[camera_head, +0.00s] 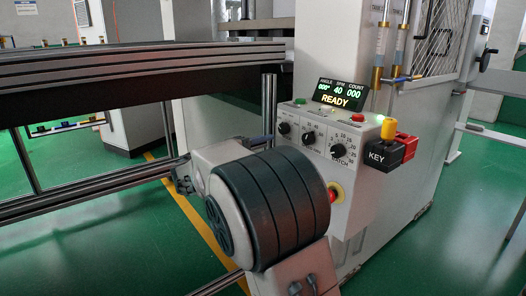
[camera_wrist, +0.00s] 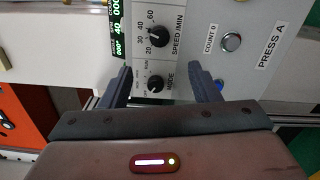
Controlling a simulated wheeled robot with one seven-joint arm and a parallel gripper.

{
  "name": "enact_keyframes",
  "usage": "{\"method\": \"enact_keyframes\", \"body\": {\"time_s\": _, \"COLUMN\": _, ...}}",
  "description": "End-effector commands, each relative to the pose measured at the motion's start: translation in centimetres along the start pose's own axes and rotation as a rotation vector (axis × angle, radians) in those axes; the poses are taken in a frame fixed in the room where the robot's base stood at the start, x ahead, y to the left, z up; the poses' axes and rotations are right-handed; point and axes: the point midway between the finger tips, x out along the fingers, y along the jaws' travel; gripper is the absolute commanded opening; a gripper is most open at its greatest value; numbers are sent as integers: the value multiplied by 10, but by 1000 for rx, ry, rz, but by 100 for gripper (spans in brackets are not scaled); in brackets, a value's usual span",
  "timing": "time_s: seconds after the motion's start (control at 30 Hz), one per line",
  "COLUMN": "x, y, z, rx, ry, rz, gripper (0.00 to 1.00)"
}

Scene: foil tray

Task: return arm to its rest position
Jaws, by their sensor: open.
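My gripper (camera_wrist: 157,78) shows in the wrist view with its two dark fingers spread apart and nothing between them. It faces the press control panel (camera_wrist: 185,75), with the MODE knob (camera_wrist: 155,83) showing between the fingers. I cannot tell whether the fingertips touch the panel. In the head view my arm (camera_head: 268,208) rises from the bottom in front of the panel's left part. I cannot clearly make out the gripper fingers there.
The panel display (camera_head: 337,95) reads READY, with knobs below it. A red stop button (camera_head: 334,194) sits close to my arm. A KEY box (camera_head: 386,155) juts out at the panel's right. A dark rail (camera_head: 130,70) runs along the left. Green floor (camera_head: 470,215) is clear at right.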

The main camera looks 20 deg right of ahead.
Motion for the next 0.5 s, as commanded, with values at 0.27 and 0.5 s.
{"method": "enact_keyframes", "body": {"time_s": 0.27, "x": 8, "y": 6, "z": 21, "rx": 2, "ry": -10, "rz": -86, "gripper": 56}}
{"method": "enact_keyframes", "body": {"time_s": 0.5, "x": 11, "y": 6, "z": 104, "rx": 38, "ry": -32, "rz": -479, "gripper": 56}}
